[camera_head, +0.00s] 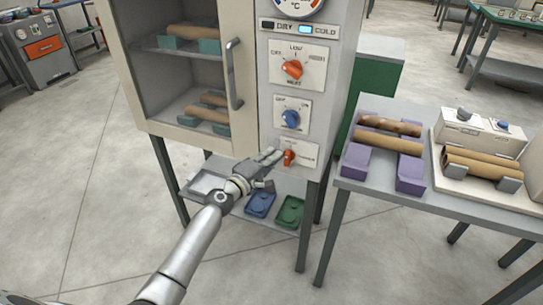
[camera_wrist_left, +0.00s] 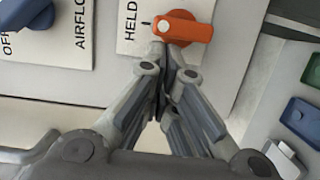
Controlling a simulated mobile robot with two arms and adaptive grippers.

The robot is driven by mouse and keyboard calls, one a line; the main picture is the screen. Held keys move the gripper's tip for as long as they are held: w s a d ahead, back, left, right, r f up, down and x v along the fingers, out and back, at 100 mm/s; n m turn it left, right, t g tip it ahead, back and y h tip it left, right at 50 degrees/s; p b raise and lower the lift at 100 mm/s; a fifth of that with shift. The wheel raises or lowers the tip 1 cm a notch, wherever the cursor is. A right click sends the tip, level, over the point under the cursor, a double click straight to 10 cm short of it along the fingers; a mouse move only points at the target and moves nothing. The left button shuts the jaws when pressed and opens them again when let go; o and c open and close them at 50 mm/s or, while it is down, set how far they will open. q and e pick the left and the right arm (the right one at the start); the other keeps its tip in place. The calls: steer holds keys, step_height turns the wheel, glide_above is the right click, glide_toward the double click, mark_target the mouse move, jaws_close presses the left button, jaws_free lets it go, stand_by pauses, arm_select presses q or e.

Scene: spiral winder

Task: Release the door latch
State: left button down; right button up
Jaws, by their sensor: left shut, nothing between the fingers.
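The door latch is an orange knob (camera_head: 289,157) on a white plate at the bottom of the cabinet's control column. In the left wrist view the orange latch knob (camera_wrist_left: 186,29) lies just beyond my fingertips, and its white-dotted end is by the word HELD. My left gripper (camera_head: 271,157) is shut and empty, just left of the knob in the head view. In the wrist view the left gripper's fingertips (camera_wrist_left: 166,56) are together at the knob's lower edge; I cannot tell whether they touch it. The cabinet door (camera_head: 243,136) with its grey handle (camera_head: 233,75) looks shut. My right gripper is out of view.
Above the latch are a blue airflow knob (camera_head: 290,119) and an orange heat knob (camera_head: 292,69). A lower shelf holds a blue tray (camera_head: 260,204) and a green tray (camera_head: 290,212). A table (camera_head: 438,198) with brown tubes on purple supports stands right.

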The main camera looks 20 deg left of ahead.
arm_select(q)
steer(key=shift+d+r+m+p, duration=0.1)
steer(key=shift+r+m+p, duration=0.2)
steer(key=shift+m+p, duration=0.15)
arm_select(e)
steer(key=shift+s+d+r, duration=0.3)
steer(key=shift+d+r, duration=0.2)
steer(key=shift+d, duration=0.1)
arm_select(q)
steer(key=shift+d+r+m+p, duration=0.1)
steer(key=shift+r+m+p, duration=0.1)
steer(key=shift+m+p, duration=0.35)
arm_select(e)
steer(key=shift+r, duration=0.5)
arm_select(q)
steer(key=shift+r+m+g+y+p, duration=0.1)
steer(key=shift+m+g+y+p, duration=0.2)
steer(key=shift+m, duration=0.1)
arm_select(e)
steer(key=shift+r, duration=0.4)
arm_select(q)
steer(key=shift+d, duration=0.15)
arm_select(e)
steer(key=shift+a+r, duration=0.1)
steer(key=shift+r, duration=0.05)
